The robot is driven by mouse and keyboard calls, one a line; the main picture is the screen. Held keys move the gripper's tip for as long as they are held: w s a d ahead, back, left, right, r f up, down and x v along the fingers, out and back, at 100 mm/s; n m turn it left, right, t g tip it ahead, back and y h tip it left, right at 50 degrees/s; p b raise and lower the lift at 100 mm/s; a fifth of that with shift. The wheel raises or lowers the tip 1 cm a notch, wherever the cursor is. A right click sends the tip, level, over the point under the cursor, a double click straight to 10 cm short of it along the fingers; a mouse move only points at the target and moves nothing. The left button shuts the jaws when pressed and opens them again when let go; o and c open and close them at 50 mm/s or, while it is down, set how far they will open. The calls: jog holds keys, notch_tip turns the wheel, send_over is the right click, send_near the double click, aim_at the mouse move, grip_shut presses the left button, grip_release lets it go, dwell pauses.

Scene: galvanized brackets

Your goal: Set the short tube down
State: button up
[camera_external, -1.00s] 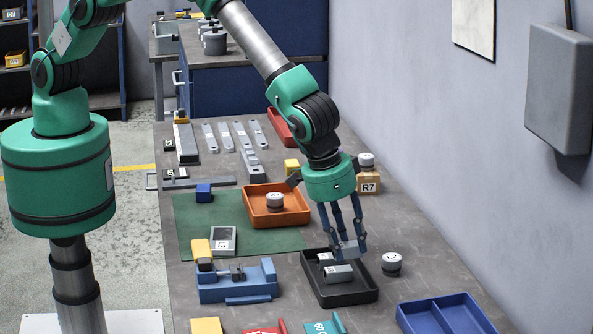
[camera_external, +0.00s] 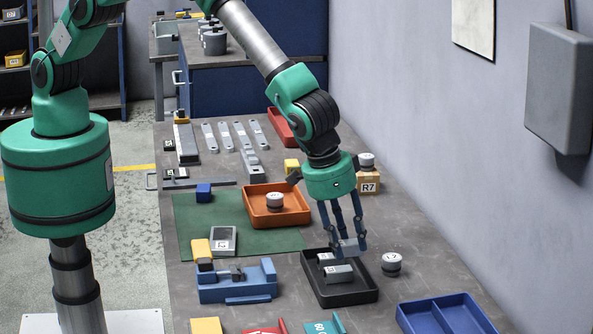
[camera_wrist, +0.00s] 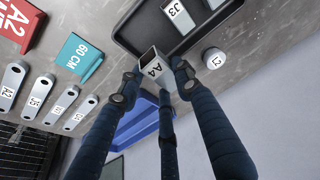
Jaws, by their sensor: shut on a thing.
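A short grey square tube (camera_external: 348,250), marked A4, is held by my gripper (camera_external: 347,240). In the wrist view the tube (camera_wrist: 152,66) sits between the fingertips (camera_wrist: 153,82), its open end facing the camera. In the external view it appears over the back right part of a black tray (camera_external: 345,298); its height above the tray is hard to tell. In the wrist view the tray (camera_wrist: 125,40) lies just beyond the tube. A grey piece marked J3 (camera_wrist: 180,17) lies in the tray, and grey pieces (camera_external: 338,274) show there in the external view.
A round grey piece (camera_external: 391,264) stands right of the black tray. A blue divided bin (camera_external: 445,315) is at front right. A blue fixture (camera_external: 238,284) stands left, and an orange tray (camera_external: 262,213) with a round piece is behind. Bare bench shows between tray and blue bin.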

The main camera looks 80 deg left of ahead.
jog(key=w+a+f+n+y+b, duration=0.15)
jog(key=w+a, duration=0.35)
jog(key=a, duration=1.3)
jog(key=w+a+f+n+b, duration=0.1)
jog(key=w+a+n+b, duration=0.3)
jog(key=a, duration=1.4)
jog(key=s+a+f+n+b, duration=0.1)
jog(key=s+a, duration=0.1)
jog(key=a, duration=0.9)
jog(key=s+a+n+b, duration=0.1)
jog(key=s+a, duration=0.2)
jog(key=a, duration=0.8)
jog(key=s+a+f+n+g+b, duration=0.1)
jog(key=s+a, duration=0.1)
jog(key=a, duration=0.9)
jog(key=shift+s+a+f+n+y, duration=0.15)
jog(key=shift+a+f+n+y, duration=0.1)
jog(key=shift+f+y, duration=0.1)
jog(key=w, duration=0.5)
jog(key=w+a+f, duration=0.1)
jog(key=w, duration=1)
jog(key=shift+a+f, duration=0.25)
jog(key=shift+f, duration=0.1)
jog(key=shift+f+b, duration=0.4)
jog(key=shift+f, duration=1.25)
